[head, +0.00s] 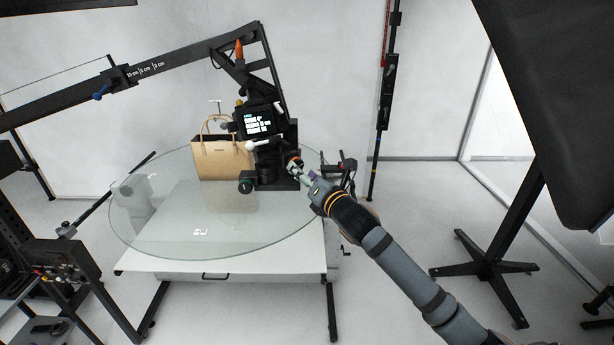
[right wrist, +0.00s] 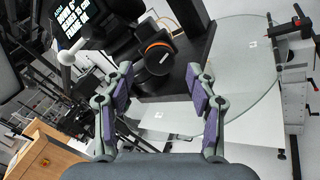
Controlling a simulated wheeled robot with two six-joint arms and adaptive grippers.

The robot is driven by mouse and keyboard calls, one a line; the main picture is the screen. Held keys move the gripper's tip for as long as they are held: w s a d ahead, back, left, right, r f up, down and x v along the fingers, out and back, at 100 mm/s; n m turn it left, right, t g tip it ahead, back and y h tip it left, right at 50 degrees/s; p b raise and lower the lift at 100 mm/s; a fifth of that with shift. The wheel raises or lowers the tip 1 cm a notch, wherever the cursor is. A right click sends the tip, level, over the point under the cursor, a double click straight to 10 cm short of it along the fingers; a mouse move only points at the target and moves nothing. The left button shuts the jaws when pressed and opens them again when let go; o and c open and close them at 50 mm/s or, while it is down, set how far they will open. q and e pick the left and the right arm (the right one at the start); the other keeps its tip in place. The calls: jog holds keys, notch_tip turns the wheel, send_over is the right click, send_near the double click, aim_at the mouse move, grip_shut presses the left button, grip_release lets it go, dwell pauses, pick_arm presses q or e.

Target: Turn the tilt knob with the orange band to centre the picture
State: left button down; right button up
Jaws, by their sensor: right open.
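The knob with the orange band (right wrist: 158,55) is a black cylinder in the right wrist view. It lies between and just beyond the fingertips of my right gripper (right wrist: 160,74), which is open with purple pads. I cannot tell whether either finger touches it. In the head view, my right gripper (head: 301,174) reaches to the right side of the black camera rig, and the knob (head: 294,162) shows small at its tip. My left gripper is not in view.
A tan handbag (head: 222,163) stands on the round glass turntable (head: 160,240), left of the rig. A black boom (head: 60,100) carries the rig. Black stands are at both sides.

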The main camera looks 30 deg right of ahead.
jog(key=s, duration=0.3)
jog(key=shift+s, duration=0.1)
dwell(0.4)
